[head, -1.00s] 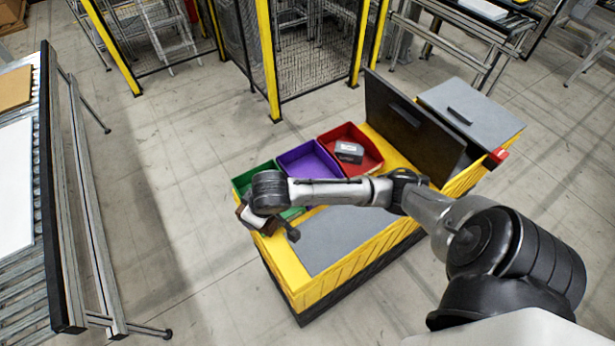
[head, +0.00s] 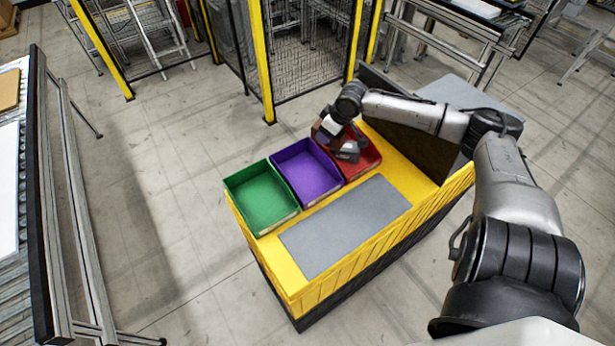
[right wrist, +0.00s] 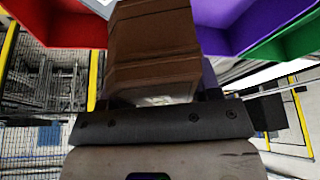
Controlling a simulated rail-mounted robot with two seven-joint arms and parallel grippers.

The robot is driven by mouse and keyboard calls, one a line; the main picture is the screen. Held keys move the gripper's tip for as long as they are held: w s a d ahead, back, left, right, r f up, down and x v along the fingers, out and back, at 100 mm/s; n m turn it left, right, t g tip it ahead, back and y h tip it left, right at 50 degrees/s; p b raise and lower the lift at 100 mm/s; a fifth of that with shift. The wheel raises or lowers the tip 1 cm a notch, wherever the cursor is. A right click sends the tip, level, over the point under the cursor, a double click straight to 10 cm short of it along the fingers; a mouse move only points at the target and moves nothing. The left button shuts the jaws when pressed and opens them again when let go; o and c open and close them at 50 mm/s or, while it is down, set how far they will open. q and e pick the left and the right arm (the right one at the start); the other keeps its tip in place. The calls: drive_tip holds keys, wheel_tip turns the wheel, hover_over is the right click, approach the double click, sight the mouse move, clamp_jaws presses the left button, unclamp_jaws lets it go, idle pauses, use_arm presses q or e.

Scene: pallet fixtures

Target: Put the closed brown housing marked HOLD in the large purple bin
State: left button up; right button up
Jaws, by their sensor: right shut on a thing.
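A brown housing (right wrist: 155,45) fills the middle of the right wrist view, and its lid looks closed. A pale patch shows on its near end, but no HOLD mark can be read. My right gripper (head: 338,133) is shut on the housing and holds it above the bins, near the border of the red and purple ones. In the head view the housing (head: 322,130) is small and partly covered by the gripper. The purple bin (head: 307,172) stands between the green and red bins and looks empty. My left gripper is not in view.
The green bin (head: 262,195) looks empty. The red bin (head: 362,165) holds a grey housing (head: 347,153) and is partly covered by my arm. The bins stand on a yellow cart with a flat grey panel (head: 345,226). A dark upright panel (head: 420,155) rises at the right.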

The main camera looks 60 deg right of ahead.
drive_tip(key=p, duration=0.3)
hover_over(306, 180)
drive_tip(key=s, duration=0.1)
drive_tip(key=f, duration=0.6)
drive_tip(key=shift+s+a+f, duration=0.1)
drive_tip(key=shift+s+f, duration=0.1)
wheel_tip(306, 180, down, 3)
drive_tip(key=shift+r, duration=0.1)
drive_tip(key=shift+f, duration=0.55)
drive_tip(key=shift+f, duration=0.15)
drive_tip(key=o, duration=1)
